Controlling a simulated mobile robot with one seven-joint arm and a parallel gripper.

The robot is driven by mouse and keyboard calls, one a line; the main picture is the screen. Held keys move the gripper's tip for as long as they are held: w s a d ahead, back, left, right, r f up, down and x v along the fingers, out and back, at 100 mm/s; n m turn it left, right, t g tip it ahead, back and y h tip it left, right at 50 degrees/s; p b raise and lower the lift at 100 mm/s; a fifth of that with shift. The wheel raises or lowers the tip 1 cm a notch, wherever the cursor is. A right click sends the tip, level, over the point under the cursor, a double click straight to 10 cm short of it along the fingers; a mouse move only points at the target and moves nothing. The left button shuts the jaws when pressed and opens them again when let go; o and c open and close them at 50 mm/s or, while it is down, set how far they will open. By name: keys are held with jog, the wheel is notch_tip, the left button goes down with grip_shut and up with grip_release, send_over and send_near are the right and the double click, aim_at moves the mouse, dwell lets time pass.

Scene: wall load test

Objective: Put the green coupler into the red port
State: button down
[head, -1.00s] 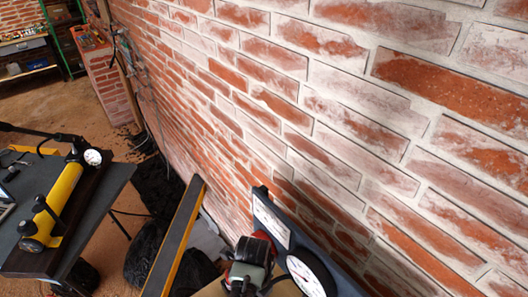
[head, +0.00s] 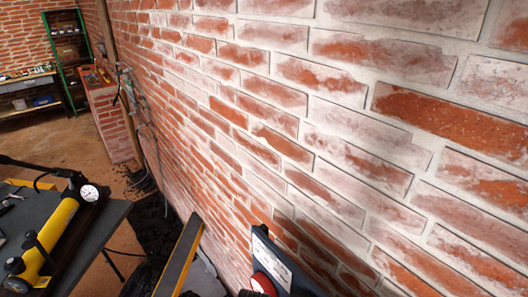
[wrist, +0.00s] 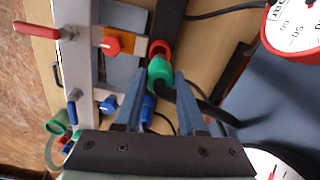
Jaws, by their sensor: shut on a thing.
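My gripper (wrist: 158,80) shows in the wrist view with its two blue-grey fingers on either side of the green coupler (wrist: 160,72), shut on it. A black hose curves away from the coupler to the lower right. The red port (wrist: 160,47) is a red ring just beyond the coupler's far end, lined up with it closely. I cannot tell whether the two touch or whether the coupler is partly inside. My gripper and the coupler are not visible in the head view.
In the wrist view, a blue fitting (wrist: 148,108), red knob (wrist: 112,44), blue knob (wrist: 109,105) and red-rimmed gauge (wrist: 292,30) are close by. In the head view, a yellow pump (head: 48,240) lies on a dark table at left, and a brick wall (head: 330,130) fills the right.

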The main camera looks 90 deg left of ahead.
jog(key=shift+f, duration=0.2)
jog(key=shift+f+b, duration=0.55)
jog(key=shift+f, duration=0.15)
jog(key=shift+f, duration=0.35)
dwell(0.9)
jog(key=shift+f, duration=0.25)
jog(key=shift+f, duration=0.1)
dwell(0.4)
jog(key=shift+f+b, duration=0.6)
jog(key=shift+f, duration=0.1)
dwell(0.3)
jog(key=shift+f+b, duration=0.45)
jog(key=shift+f, duration=0.05)
jog(key=shift+f, duration=0.2)
dwell(0.4)
